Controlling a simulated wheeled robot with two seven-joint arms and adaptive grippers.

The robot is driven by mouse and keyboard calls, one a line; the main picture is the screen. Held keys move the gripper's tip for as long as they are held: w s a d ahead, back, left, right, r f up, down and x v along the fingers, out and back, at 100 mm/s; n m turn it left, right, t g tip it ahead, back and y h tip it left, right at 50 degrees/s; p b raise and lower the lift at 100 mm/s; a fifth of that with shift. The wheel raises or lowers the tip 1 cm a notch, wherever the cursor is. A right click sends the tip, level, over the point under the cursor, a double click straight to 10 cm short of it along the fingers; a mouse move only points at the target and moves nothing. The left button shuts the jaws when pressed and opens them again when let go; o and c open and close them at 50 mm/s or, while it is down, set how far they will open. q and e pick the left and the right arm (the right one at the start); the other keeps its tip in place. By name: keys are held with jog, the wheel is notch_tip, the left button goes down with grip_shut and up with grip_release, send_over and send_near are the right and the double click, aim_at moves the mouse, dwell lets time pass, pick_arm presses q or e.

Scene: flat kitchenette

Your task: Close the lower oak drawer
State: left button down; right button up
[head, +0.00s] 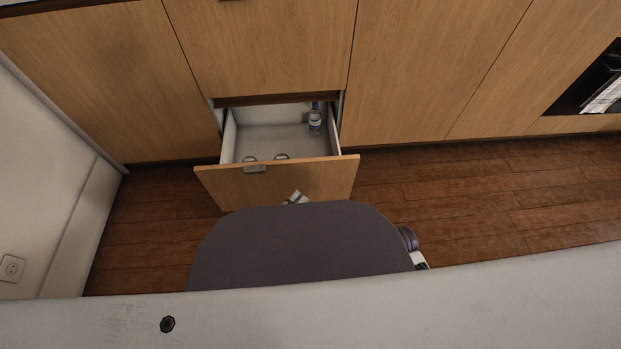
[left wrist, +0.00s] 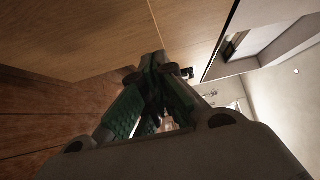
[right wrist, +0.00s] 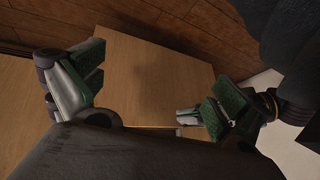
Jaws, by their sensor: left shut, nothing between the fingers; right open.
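The lower oak drawer (head: 300,180) is pulled out, below a closed upper oak front (head: 260,50). A clear bottle (head: 315,120) stands at the back right inside, and two small round items lie near the front. I cannot tell whether either gripper touches the drawer.
Closed oak fronts (head: 430,70) run along both sides of the drawer. A dark recess (head: 590,80) is at the far right. A pale wall with a socket (head: 12,267) is on the left. The wooden floor (head: 480,195) is clear to the drawer's right.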

pick_arm(q)
jog(key=shift+w+d, duration=0.1)
jog(key=b, duration=0.4)
send_near(325, 161)
jog(key=d, duration=0.3)
jog(key=shift+w+d+b, duration=0.2)
jog(key=shift+w+b, duration=0.3)
jog(key=shift+w, duration=1.1)
pick_arm(e)
notch_tip(325, 161, down, 6)
jog(key=a+t+y, duration=0.1)
jog(key=shift+w+a+f+m, duration=0.2)
jog(key=shift+a+m, duration=0.05)
jog(key=shift+m, duration=0.05)
pick_arm(q)
jog(key=shift+a, duration=0.1)
